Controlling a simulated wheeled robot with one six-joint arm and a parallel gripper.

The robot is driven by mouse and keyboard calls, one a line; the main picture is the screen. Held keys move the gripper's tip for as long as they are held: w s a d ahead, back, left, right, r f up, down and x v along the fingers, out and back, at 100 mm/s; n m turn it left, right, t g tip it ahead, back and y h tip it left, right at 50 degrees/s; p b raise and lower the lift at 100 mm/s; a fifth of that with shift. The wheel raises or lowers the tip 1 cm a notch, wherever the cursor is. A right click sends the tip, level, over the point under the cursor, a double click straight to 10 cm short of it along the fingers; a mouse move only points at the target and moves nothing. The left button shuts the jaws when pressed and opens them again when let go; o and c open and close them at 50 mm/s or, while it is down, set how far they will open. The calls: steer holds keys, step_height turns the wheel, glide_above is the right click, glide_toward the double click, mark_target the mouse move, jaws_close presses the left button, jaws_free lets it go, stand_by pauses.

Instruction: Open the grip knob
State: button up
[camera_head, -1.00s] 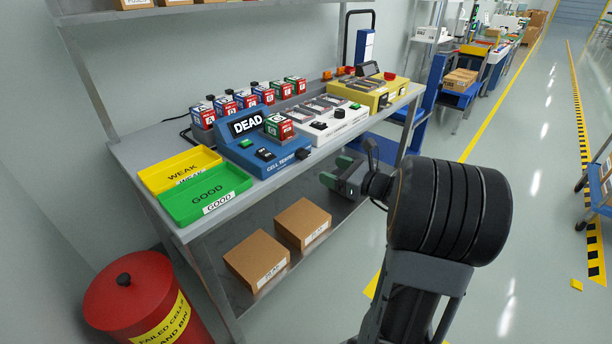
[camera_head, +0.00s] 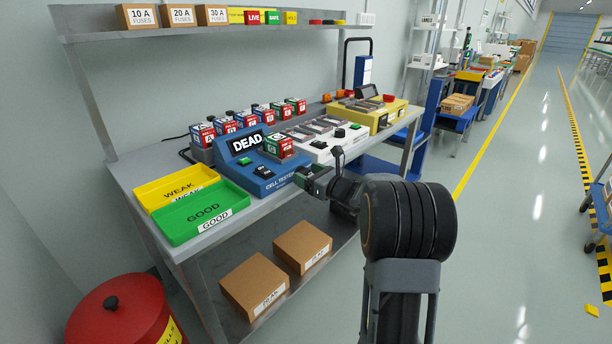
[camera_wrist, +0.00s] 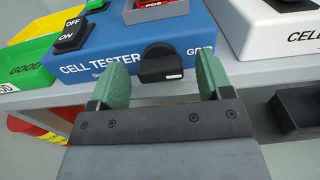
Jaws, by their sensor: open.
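The blue cell tester (camera_head: 258,178) stands at the bench's front edge, and its display (camera_head: 246,142) reads "DEAD". A red, green and white cell (camera_head: 281,147) sits on it. The black grip knob (camera_wrist: 160,62) is on the tester's front face beside lettering that starts "GR", partly covered by a finger. My gripper (camera_wrist: 163,72) is open and empty, with its green fingers to the left and right of the knob. I cannot tell whether they touch it. In the head view my gripper (camera_head: 312,177) is at the tester's right front corner and hides the knob.
A green GOOD tray (camera_head: 205,212) and a yellow WEAK tray (camera_head: 178,186) are left of the tester. A white unit (camera_head: 335,146) is close on its right. Several cells stand behind. Boxes (camera_head: 302,247) lie on the shelf below; a red bin (camera_head: 125,312) stands front left.

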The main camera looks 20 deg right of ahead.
steer(key=shift+w+a, duration=0.25)
steer(key=shift+w, duration=0.3)
